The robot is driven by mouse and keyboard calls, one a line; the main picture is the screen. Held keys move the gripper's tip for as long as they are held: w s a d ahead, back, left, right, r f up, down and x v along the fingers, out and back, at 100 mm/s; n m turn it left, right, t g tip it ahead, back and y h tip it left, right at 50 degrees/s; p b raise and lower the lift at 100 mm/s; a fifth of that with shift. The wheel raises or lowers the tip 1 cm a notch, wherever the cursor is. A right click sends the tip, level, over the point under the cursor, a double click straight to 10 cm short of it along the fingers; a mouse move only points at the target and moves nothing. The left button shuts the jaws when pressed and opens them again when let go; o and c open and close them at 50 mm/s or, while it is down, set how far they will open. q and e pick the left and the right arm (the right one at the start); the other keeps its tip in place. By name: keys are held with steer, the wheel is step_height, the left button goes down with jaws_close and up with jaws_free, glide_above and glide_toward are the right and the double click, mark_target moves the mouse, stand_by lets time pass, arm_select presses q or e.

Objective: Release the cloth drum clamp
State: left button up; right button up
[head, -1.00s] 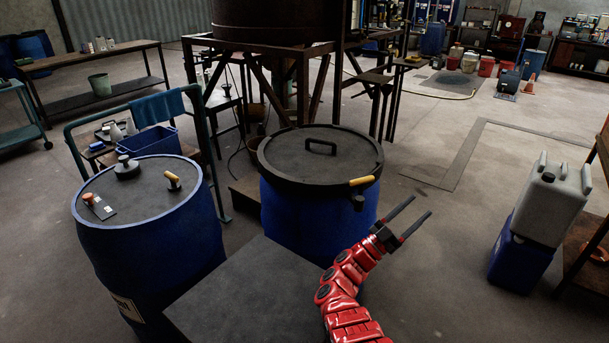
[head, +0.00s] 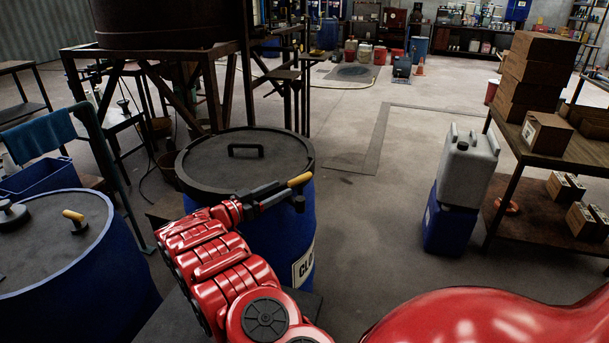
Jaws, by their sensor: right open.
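The cloth drum is a blue drum (head: 262,228) with a dark lid (head: 220,162) and a loop handle on top. A white label beginning "CLO" shows on its side. The clamp's yellow-ended lever (head: 299,180) sits at the lid's right front rim. My right gripper (head: 278,191) is open, its fingers reaching along the rim to the lever. The fingertips are close to the yellow end; I cannot tell whether they touch it or straddle it. My red right arm hides the drum's left front. My left gripper is not in view.
Another blue drum (head: 75,245) with a yellow-tipped lever stands at the left. A grey canister (head: 468,165) on a blue one (head: 450,228) stands right, beside a bench with cardboard boxes (head: 536,70). The floor between drum and canisters is clear.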

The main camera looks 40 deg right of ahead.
mark_target(309, 174)
steer(key=d, duration=1.2)
steer(key=shift+s, duration=0.25)
jaws_close()
